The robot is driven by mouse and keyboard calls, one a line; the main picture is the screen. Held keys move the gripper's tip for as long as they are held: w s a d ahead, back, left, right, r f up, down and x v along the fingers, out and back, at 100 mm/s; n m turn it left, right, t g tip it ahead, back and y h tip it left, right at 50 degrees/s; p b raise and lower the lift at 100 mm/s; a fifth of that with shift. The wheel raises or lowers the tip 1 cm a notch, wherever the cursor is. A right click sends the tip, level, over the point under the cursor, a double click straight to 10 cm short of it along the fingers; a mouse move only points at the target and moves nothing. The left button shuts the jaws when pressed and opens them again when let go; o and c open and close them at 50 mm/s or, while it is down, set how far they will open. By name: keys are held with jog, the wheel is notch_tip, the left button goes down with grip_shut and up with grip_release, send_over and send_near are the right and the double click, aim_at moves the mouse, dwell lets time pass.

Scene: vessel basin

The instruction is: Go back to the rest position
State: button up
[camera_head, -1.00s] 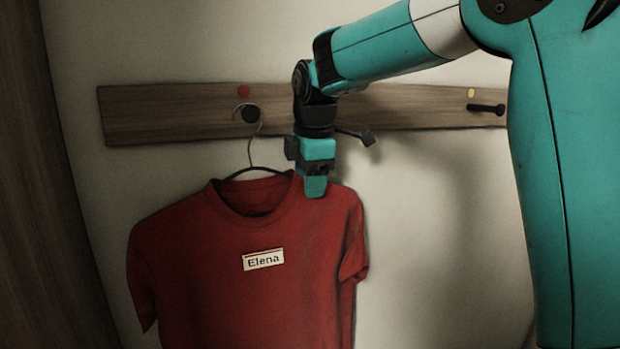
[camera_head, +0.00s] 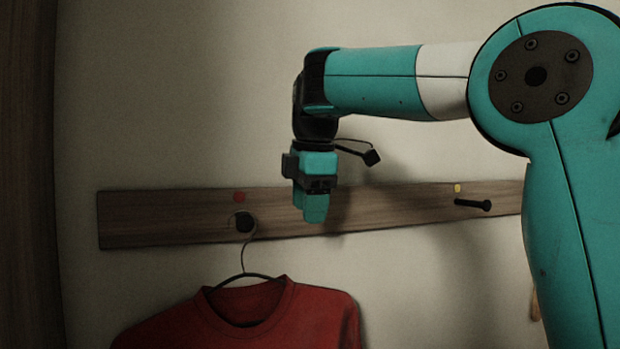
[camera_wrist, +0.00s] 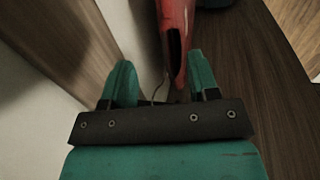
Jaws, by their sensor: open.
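My gripper (camera_head: 312,212) is in front of the wooden rail in the head view, above and right of the shirt's collar, and holds nothing. In the wrist view its two fingers (camera_wrist: 158,85) stand apart. The red shirt (camera_head: 275,320) hangs below on a dark hanger (camera_head: 243,277). The hanger's hook is at the dark peg (camera_head: 244,222) under a red dot. The shirt also shows beyond the fingers in the wrist view (camera_wrist: 176,25). The lower part of the shirt is out of the head view.
The wooden rail (camera_head: 155,220) runs across the pale wall. An empty dark peg (camera_head: 474,205) sits at its right under a yellow dot. A dark wooden panel (camera_head: 25,180) stands at the far left. The wall above the rail is clear left of my arm.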

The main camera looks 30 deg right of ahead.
jog(key=s+a+f+m+b, duration=0.1)
jog(key=s+a+f+b, duration=0.15)
jog(key=f, duration=0.45)
jog(key=s+a+f+m+y+b, duration=0.1)
jog(key=s+a+f+m+b, duration=0.1)
jog(key=s+f+b, duration=0.3)
jog(key=s+a+f+m, duration=0.1)
jog(key=s+a+f, duration=0.15)
jog(key=f, duration=0.55)
jog(key=s+a+f+m+g+y+b, duration=0.1)
jog(key=s+a+f+m+y+b, duration=0.1)
jog(key=s+f, duration=0.4)
jog(key=s+a+f+m+g+y+b, duration=0.1)
jog(key=s+a+f+m+b, duration=0.1)
jog(key=s+a+f, duration=0.3)
jog(key=s+f, duration=0.1)
jog(key=s, duration=0.2)
jog(key=shift+m+g+y, duration=0.3)
jog(key=shift+y, duration=0.1)
jog(key=shift+a, duration=0.1)
jog(key=shift+c, duration=0.5)
